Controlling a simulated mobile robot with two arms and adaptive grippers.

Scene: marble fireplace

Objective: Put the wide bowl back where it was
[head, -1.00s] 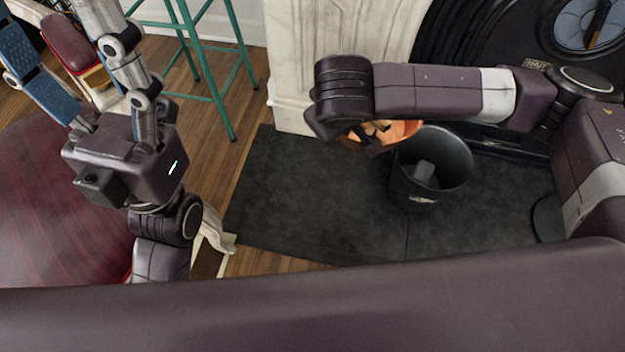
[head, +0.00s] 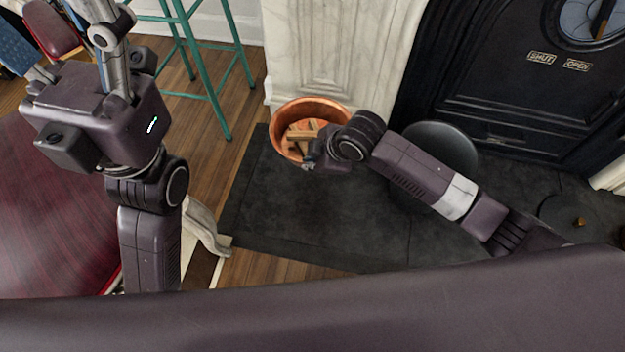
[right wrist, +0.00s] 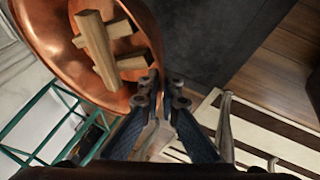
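The wide bowl is a copper bowl (head: 283,118) with several wood pieces in it. In the head view it is at the back left corner of the dark hearth slab, by the white marble pillar. In the right wrist view the bowl (right wrist: 40,45) fills the upper left. My right gripper (head: 308,160) is at its near rim; in the right wrist view its fingers (right wrist: 162,88) are close together with the rim between their tips. I cannot tell whether the bowl rests on the slab or hangs just above it. My left gripper (head: 62,62) is spread open and empty at the upper left.
A dark bucket (head: 450,145) stands on the hearth slab (head: 320,220), partly hidden by my right arm. The marble pillar (head: 330,60) and black fireplace door (head: 490,90) are behind. A teal stool (head: 205,95) stands left of the bowl. A red table (head: 50,220) is at the left.

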